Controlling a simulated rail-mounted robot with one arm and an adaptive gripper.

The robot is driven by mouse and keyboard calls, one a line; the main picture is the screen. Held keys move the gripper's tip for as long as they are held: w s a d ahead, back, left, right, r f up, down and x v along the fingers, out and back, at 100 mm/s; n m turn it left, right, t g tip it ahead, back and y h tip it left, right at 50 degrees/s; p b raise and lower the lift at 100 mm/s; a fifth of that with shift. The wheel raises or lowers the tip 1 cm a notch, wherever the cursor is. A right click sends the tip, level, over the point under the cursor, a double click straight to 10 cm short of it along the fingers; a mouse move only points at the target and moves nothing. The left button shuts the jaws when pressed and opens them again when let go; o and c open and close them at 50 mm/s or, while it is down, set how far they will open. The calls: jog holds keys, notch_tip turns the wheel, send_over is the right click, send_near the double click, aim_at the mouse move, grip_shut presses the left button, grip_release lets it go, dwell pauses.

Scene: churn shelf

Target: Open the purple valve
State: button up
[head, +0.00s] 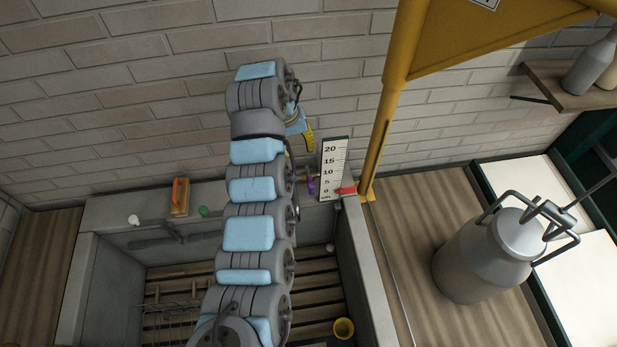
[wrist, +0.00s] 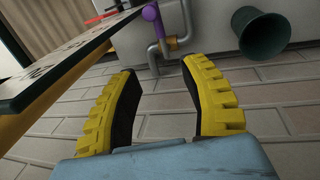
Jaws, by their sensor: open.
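The purple valve (head: 311,186) is a small purple handle on a pipe at the sink's back edge, just left of the white scale board (head: 333,168). In the wrist view the purple handle (wrist: 152,14) is at the top centre, beside a grey bent pipe (wrist: 155,55). My gripper (wrist: 160,68) has two yellow, black-lined fingers spread apart with nothing between them. The handle lies beyond the fingertips, apart from them. In the head view one yellow finger (head: 309,142) shows above the valve; the rest is partly hidden by my arm.
A red handle (head: 345,190) is close right of the valve. The scale board (wrist: 70,55) fills the wrist view's left side. A yellow post (head: 384,130) stands to the right. A dark green container (wrist: 262,32) is at the wrist view's upper right. A metal churn (head: 485,260) stands farther right.

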aim_at(309, 178)
jog(key=d+f, duration=0.1)
jog(key=f, duration=0.4)
jog(key=d+f, duration=0.1)
jog(key=f, duration=0.4)
jog(key=d+f, duration=0.1)
jog(key=f, duration=0.3)
jog(key=shift+w+f, duration=0.2)
jog(key=shift+f, duration=0.2)
jog(key=shift+a, duration=0.1)
grip_shut()
